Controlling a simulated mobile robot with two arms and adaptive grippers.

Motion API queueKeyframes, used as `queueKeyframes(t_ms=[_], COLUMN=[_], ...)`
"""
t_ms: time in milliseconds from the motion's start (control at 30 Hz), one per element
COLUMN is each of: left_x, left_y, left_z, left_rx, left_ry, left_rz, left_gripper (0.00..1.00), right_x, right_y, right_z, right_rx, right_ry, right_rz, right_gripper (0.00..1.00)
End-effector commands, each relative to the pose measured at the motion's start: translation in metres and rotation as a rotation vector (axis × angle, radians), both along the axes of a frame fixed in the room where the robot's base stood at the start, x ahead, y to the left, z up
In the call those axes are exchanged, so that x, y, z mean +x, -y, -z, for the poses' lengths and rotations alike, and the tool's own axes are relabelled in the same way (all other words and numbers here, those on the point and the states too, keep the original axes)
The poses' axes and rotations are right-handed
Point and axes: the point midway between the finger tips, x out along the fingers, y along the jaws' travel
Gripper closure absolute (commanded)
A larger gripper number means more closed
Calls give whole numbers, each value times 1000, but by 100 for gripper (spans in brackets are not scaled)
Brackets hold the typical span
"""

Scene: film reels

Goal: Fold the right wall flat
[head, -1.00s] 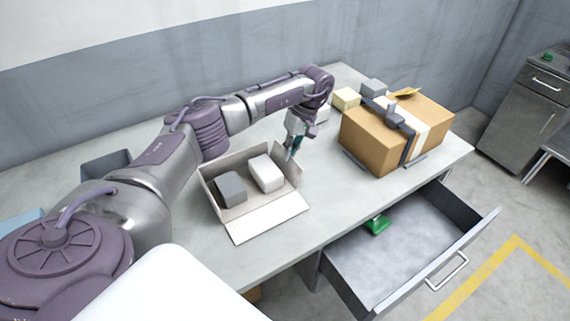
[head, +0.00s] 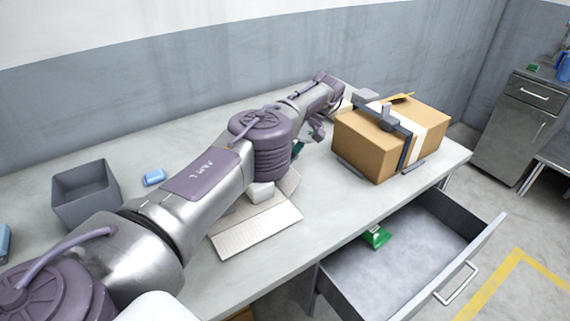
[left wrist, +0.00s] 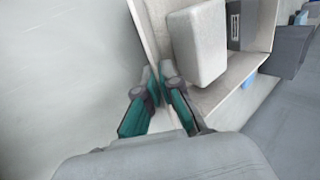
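The small open carton is mostly hidden behind my left arm in the head view. Its front flap (head: 255,226) lies flat on the table, and part of its right wall (head: 289,183) shows beside the arm, its exact tilt unclear. A white block (head: 261,192) sits inside; it also shows in the left wrist view (left wrist: 197,42). My left gripper (left wrist: 160,70) has its fingertips almost together at a pale carton wall (left wrist: 148,30). Nothing clearly shows between them; whether they touch the wall cannot be told. My right gripper is not in view.
A taped cardboard box (head: 390,140) stands right of the carton. An open drawer (head: 400,265) below the table holds a green object (head: 375,237). A grey bin (head: 86,192) and a blue block (head: 154,177) are at the left. The table between carton and cardboard box is clear.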

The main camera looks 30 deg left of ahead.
Motion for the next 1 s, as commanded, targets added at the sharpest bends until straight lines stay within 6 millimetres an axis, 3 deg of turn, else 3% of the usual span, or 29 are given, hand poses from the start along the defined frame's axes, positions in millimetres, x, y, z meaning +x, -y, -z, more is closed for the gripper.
queueKeyframes(t_ms=[367, 467, 1000], left_x=[1, 1, 1], left_y=[-1, -1, -1], left_z=[-4, -4, -3], left_rx=[3, 3, -1], left_ry=[5, 5, 4], left_rz=[0, 0, 1], left_gripper=[100, 85, 85], right_x=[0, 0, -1], right_y=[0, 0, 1], right_z=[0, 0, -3], right_rx=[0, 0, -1], right_ry=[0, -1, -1], right_rz=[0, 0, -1], right_gripper=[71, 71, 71])
